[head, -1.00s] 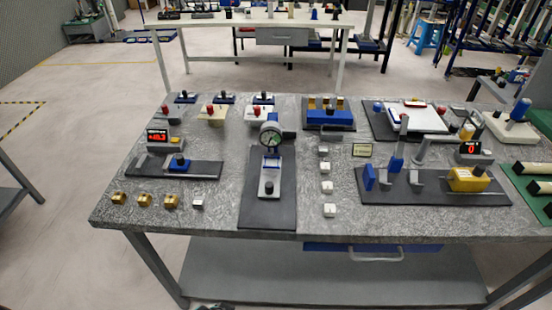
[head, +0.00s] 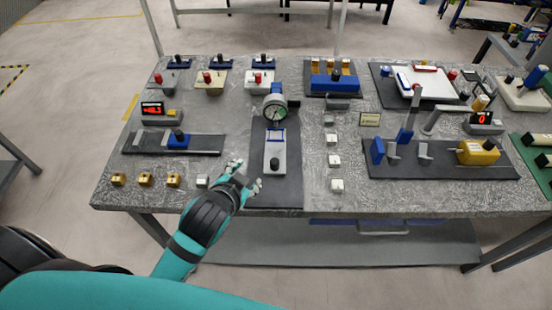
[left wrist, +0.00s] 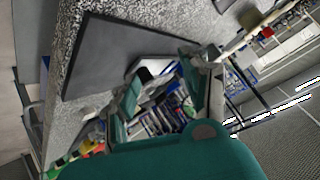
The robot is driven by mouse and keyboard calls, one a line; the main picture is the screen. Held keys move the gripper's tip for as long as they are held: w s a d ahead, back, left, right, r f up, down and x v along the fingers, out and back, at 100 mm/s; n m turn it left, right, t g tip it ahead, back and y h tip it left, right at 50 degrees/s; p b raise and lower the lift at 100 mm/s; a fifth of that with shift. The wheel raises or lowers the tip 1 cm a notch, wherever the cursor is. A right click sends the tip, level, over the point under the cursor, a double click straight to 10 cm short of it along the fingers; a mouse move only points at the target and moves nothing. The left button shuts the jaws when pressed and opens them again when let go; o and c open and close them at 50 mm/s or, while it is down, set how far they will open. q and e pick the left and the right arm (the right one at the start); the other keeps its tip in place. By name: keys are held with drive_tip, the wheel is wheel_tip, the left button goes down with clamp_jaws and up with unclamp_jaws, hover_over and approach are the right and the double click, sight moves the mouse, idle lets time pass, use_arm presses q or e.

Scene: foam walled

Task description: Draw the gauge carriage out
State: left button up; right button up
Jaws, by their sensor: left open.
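The gauge carriage (head: 275,152) is a silver slide with a black knob (head: 274,164) at its near end. It lies on a dark base plate (head: 287,192), below a round dial gauge (head: 275,110) on its stand. My left gripper (head: 247,176) is open and empty, just left of the carriage's near end and apart from the knob. In the left wrist view the open fingers (left wrist: 160,85) frame the bottom, with the dark plate (left wrist: 110,62) behind them. A pale piece, probably the carriage, is partly hidden there by the fingers. My right gripper is out of view.
Brass blocks (head: 145,180) and a small white block (head: 203,181) lie left of my gripper. A blue slide on a rail (head: 178,141) is farther back. White blocks (head: 334,160) stand right of the plate. The front strip of the table is mostly clear.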

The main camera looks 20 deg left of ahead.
use_arm(q)
drive_tip(key=w+d+r+m+t+h, duration=0.3)
drive_tip(key=d+r+m, duration=0.1)
drive_tip(key=r, duration=0.4)
drive_tip(key=w+d+r+m+t+h, duration=0.3)
drive_tip(key=w+d+r+m+t, duration=0.15)
drive_tip(key=r, duration=0.35)
drive_tip(key=w+d+r+m+t+h, duration=0.3)
drive_tip(key=d+r+m, duration=0.15)
drive_tip(key=r, duration=0.35)
drive_tip(key=s+d+r+m+g+h, duration=0.2)
drive_tip(key=d+r+m+g+h, duration=0.15)
drive_tip(key=m+g+h, duration=0.35)
drive_tip(key=s+d+r+m+g+h, duration=0.25)
drive_tip(key=d+m+h, duration=0.3)
drive_tip(key=m, duration=0.35)
drive_tip(key=s+d+f+m+g, duration=0.4)
drive_tip(key=s+d+m+g, duration=0.15)
drive_tip(key=m+g, duration=0.65)
drive_tip(key=m+y, duration=0.8)
drive_tip(key=y, duration=1.3)
hover_over(276, 161)
wheel_tip(276, 161, down, 13)
wheel_tip(276, 161, down, 15)
drive_tip(key=p, duration=0.4)
drive_tip(key=shift+f, duration=0.85)
